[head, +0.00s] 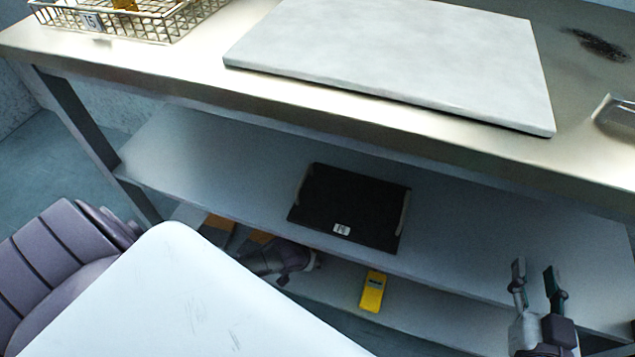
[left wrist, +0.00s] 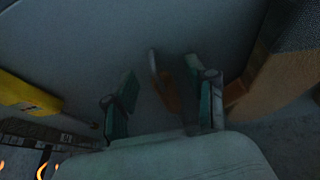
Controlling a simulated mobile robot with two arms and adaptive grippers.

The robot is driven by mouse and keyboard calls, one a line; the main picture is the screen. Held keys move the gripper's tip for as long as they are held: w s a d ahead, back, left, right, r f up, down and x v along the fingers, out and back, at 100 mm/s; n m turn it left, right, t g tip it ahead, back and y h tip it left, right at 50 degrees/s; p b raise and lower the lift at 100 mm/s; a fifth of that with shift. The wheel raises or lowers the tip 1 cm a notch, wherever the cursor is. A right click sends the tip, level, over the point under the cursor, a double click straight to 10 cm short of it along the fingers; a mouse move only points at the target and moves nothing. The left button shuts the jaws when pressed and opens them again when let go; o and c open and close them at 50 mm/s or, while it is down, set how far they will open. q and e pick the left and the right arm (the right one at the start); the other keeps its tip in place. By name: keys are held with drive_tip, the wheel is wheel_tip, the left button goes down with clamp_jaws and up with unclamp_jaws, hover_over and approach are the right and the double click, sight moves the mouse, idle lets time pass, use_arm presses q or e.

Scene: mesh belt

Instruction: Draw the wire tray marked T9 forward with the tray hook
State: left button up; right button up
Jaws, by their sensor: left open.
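In the left wrist view my left gripper (left wrist: 163,104) is open over a grey surface. A slim thing with a brown-orange handle and a grey metal end (left wrist: 165,84) lies between and beyond its fingers; it looks like the tray hook, but the view is dark. In the head view my left gripper (head: 300,268) reaches in at the lower shelf, partly hidden under the upper one. My right gripper (head: 537,285) is open and empty in front of the bench at right. A wire tray (head: 140,38) stands top left with a tag like T5 or 15. I see no tray marked T9.
A pale slab (head: 400,60) lies on the steel bench top (head: 190,80). A black tray (head: 350,208) lies on the upper shelf. A yellow device (head: 373,291) lies on the lower shelf, and a yellow thing (left wrist: 28,94) shows left of my left gripper. An orange-brown box (left wrist: 278,85) is close at right.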

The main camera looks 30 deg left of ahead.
use_arm(q)
clamp_jaws()
idle(0.3)
drive_tip(key=shift+r, duration=0.1)
